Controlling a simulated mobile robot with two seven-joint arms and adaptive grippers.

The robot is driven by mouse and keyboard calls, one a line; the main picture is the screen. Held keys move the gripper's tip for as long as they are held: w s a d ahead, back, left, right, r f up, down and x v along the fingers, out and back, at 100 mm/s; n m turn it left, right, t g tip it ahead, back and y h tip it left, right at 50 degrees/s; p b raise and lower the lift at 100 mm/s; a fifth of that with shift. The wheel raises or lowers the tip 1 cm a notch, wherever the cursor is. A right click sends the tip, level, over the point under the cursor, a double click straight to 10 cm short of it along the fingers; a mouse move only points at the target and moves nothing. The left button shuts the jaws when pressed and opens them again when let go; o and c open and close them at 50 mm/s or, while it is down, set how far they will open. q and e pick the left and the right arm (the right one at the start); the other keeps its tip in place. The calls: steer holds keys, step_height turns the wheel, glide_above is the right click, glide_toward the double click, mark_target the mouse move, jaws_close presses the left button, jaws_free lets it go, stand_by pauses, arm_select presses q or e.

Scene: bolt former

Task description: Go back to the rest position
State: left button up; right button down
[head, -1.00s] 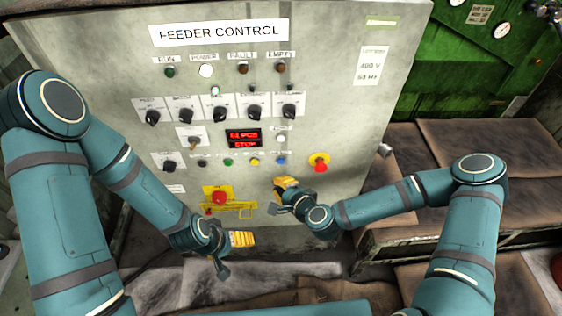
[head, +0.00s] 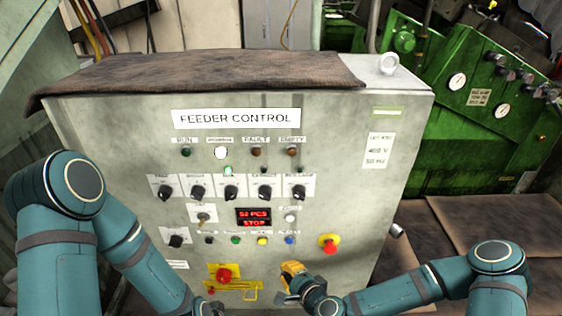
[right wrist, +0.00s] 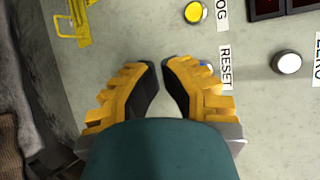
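My right gripper (head: 288,267) shows yellow fingers at the lower front of the feeder control panel (head: 130,150), just below the row of coloured buttons. In the right wrist view its two fingers (right wrist: 160,64) are drawn together with only a thin gap and nothing between them. A blue button (head: 289,240) is partly hidden behind the finger in that view, beside the RESET label. I cannot tell whether the fingers touch the panel. My left arm comes down on the left; only a bit of its wrist shows at the bottom edge, and its fingers are out of frame.
The panel carries knobs, lamps, a red display (head: 254,217) with a STOP line, a red mushroom button (head: 329,242) and a red switch (head: 223,273) on a yellow plate. A brown cloth (head: 200,72) covers the cabinet top. Green machinery (head: 440,120) stands behind right.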

steer(key=s+f+n+g, duration=0.6)
steer(key=s+n+g, duration=0.1)
steer(key=s+n, duration=0.2)
steer(key=s+d+n+g+h, duration=0.3)
steer(key=s+d+n, duration=0.1)
steer(key=s+d, duration=0.1)
steer(key=shift+d+b, duration=0.4)
steer(key=shift+d, duration=0.15)
steer(key=shift+f, duration=0.1)
